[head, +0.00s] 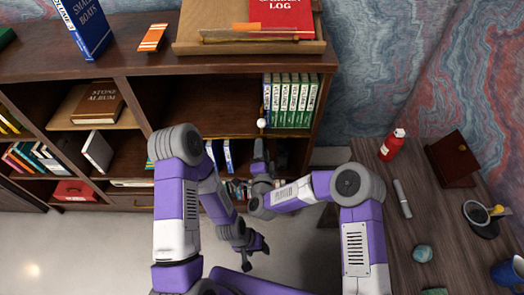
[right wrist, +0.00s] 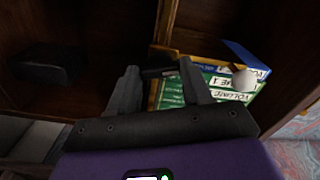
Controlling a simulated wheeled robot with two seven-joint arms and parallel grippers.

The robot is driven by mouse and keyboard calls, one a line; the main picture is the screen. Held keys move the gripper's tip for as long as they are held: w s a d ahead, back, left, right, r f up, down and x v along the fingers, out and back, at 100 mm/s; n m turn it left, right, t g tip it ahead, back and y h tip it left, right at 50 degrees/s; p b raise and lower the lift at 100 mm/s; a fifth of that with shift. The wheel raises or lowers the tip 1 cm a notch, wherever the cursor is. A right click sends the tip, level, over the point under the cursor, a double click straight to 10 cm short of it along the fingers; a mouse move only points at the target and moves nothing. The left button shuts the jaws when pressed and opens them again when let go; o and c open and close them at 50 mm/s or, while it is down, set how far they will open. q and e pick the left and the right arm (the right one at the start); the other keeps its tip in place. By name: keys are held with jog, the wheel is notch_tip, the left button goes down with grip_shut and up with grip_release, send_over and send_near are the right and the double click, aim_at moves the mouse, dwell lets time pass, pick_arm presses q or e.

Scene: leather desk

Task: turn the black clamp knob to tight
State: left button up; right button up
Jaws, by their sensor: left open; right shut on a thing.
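My right gripper (head: 260,146) reaches into the bookcase just below the green books. It is shut on a small dark piece (right wrist: 160,72), seen between its fingertips in the right wrist view, which looks like the black clamp knob. The knob's turn angle cannot be made out, and the fingers hide part of it. My left gripper (head: 258,248) is open and empty, low over the floor.
Green volumes (head: 290,100) fill the right end of the upper shelf. Blue books (head: 229,156) stand on the shelf below. A wooden desk (head: 400,235) at the right holds a red bottle (head: 392,145). The floor (head: 100,250) at the left is clear.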

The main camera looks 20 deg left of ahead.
jog(key=shift+f+m, duration=0.1)
jog(key=shift+m, duration=1.6)
jog(key=o, duration=1.1)
jog(key=shift+c, duration=0.2)
jog(key=p+v, duration=0.2)
jog(key=v, duration=0.5)
jog(key=shift+s, duration=0.35)
jog(key=shift+d, duration=0.1)
